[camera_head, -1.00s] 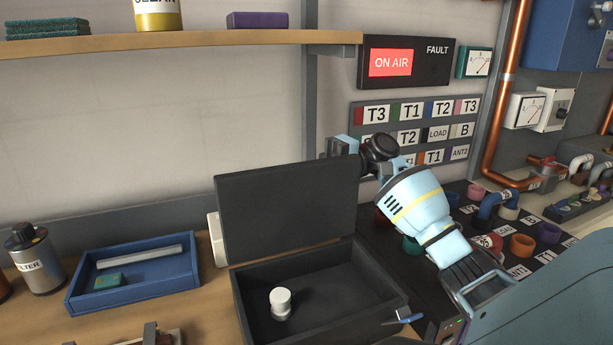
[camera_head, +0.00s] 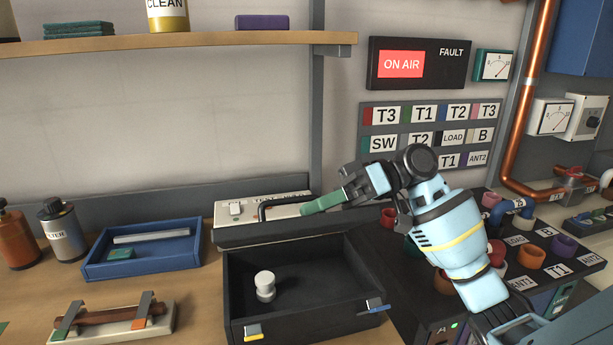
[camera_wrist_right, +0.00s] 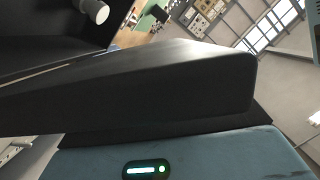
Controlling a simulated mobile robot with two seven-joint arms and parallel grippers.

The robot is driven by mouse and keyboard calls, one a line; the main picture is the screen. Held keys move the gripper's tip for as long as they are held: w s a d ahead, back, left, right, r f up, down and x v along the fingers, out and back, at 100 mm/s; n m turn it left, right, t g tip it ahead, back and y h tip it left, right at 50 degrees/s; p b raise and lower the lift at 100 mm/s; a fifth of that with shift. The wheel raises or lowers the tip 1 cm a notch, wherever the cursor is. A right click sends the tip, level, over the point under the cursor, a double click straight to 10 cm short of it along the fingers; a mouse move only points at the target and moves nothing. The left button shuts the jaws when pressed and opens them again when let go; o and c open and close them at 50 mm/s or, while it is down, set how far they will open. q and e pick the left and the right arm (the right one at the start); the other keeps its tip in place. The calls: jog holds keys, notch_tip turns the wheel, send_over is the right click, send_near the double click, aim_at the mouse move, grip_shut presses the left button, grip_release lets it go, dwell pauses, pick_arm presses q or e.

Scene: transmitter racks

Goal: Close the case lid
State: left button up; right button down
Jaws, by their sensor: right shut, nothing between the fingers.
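The black case (camera_head: 303,328) stands on the bench with its inside exposed and a white knob-like piece (camera_head: 265,284) in it. Its dark lid (camera_head: 235,238) stands raised at the back edge and shows as a thin strip, almost edge-on. In the right wrist view the lid (camera_wrist_right: 150,95) fills the middle as a black slab, with the white piece (camera_wrist_right: 94,10) beyond it. My right gripper (camera_head: 322,203) is shut and empty, its green fingertips at the lid's far top edge; I cannot tell if they touch it. My left gripper is not in view.
A blue tray (camera_head: 190,263) and a small rack (camera_head: 115,320) are to the left. A dark panel of coloured plugs (camera_head: 410,275) stands close at the right. A shelf (camera_head: 180,43) hangs above.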

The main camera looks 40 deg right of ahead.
jog(key=s+a+f+n+b, duration=0.1)
jog(key=f+n+b, duration=0.1)
jog(key=s+f+n+t+h+b, duration=0.1)
jog(key=s+f+n+b, duration=0.1)
jog(key=b, duration=0.1)
jog(key=s+a+f+n+b, duration=0.1)
jog(key=f+b, duration=0.1)
jog(key=f, duration=0.1)
jog(key=shift+s+a+n+t, duration=0.3)
jog(key=shift+a+n+t, duration=0.05)
jog(key=shift+n+t, duration=0.05)
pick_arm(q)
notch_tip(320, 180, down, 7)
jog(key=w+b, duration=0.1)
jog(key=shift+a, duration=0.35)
pick_arm(e)
jog(key=shift+s+f+n+h, duration=0.1)
jog(key=shift+f+n+h, duration=0.2)
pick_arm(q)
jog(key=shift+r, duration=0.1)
pick_arm(e)
jog(key=shift+r, duration=0.1)
